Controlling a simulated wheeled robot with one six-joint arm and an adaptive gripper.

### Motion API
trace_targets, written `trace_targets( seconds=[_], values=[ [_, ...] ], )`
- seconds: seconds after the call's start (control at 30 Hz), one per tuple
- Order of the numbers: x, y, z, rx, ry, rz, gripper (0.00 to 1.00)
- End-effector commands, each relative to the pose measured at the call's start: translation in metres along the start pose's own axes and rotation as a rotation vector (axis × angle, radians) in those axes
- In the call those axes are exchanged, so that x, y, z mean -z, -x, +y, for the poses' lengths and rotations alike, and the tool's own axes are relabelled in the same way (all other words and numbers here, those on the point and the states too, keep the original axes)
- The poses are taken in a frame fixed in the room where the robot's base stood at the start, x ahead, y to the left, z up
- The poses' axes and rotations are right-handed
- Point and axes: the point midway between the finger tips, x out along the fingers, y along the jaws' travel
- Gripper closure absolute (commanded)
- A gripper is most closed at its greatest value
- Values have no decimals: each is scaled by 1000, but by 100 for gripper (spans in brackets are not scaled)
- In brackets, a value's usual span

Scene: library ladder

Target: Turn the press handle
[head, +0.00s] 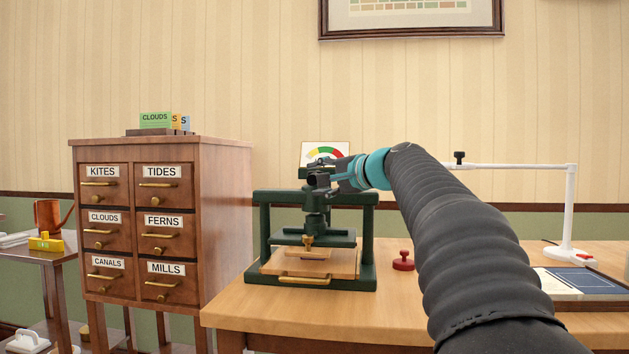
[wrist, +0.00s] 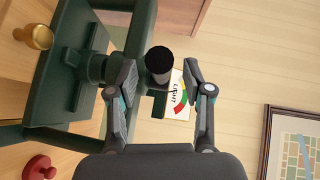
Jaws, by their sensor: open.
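The dark green press (head: 368,240) stands on the wooden table, with a wooden board and a brass pull low in its frame. My gripper (head: 319,180) is at the top of the press and hides part of the handle in the head view. In the wrist view my gripper (wrist: 160,70) is open, with one finger on each side of the handle's round black grip (wrist: 159,60). Gaps show on both sides, so the fingers appear apart from it. A dial card (head: 325,150) with green, yellow and red bands stands behind; it reads LIGHT in the wrist view (wrist: 180,97).
A wooden drawer cabinet (head: 226,220) with labelled drawers stands left of the press. A red knobbed piece (head: 403,262) sits on the table (head: 390,315) to the right. A white lamp (head: 569,215) and a dark-framed tray are farther right.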

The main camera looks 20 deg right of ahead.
Motion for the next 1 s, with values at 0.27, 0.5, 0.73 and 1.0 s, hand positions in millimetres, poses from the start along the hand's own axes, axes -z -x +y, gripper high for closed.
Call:
trace_targets(
  seconds=[0.27, 0.5, 0.73, 1.0],
  values=[
    [1, 57, 0, 0, 0, 6, 49],
    [1, 88, 0, 0, 0, 4, 49],
    [1, 96, 0, 0, -1, 2, 49],
    [0, 95, 0, 0, -1, 1, 49]
  ],
)
